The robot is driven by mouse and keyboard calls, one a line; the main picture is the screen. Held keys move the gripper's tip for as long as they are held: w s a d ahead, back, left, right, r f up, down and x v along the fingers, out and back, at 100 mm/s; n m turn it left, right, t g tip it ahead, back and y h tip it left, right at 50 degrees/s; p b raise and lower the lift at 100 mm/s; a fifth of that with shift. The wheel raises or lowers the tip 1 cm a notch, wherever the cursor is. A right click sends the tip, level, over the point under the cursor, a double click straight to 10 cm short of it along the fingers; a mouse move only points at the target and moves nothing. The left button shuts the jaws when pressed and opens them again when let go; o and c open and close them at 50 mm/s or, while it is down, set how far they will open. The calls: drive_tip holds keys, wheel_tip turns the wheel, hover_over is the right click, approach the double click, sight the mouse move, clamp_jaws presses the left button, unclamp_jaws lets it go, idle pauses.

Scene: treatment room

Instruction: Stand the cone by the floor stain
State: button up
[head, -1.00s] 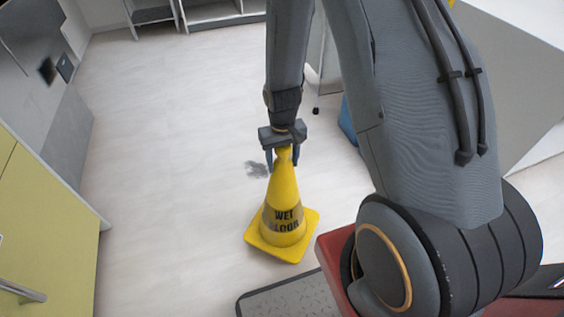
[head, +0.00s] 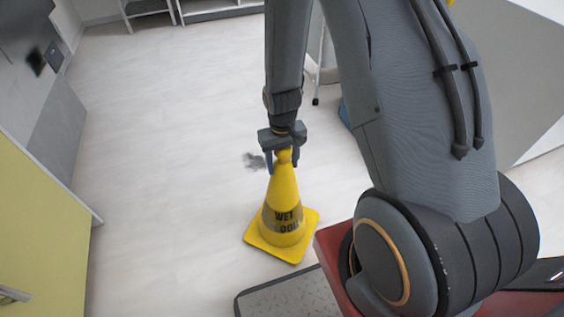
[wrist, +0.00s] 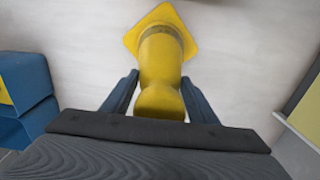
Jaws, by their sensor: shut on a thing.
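The yellow cone (head: 284,205) with "WET FLOOR" lettering is upright in the head view, in front of my base. My gripper (head: 283,160) is shut on the cone's top knob from above. In the wrist view the cone (wrist: 162,60) hangs between the two fingers of my gripper (wrist: 160,98), its square base farthest away. I cannot tell whether the base touches the floor. The dark grey floor stain (head: 254,160) shows in the head view just left of the gripper, beyond the cone; it does not show in the wrist view.
A blue object (head: 346,113) is partly hidden behind my arm; blue bins (wrist: 25,100) show at the left in the wrist view. White shelving stands at the back.

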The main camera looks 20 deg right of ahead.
drive_tip(key=shift+f, duration=0.55)
idle(0.4)
drive_tip(key=o, duration=1.1)
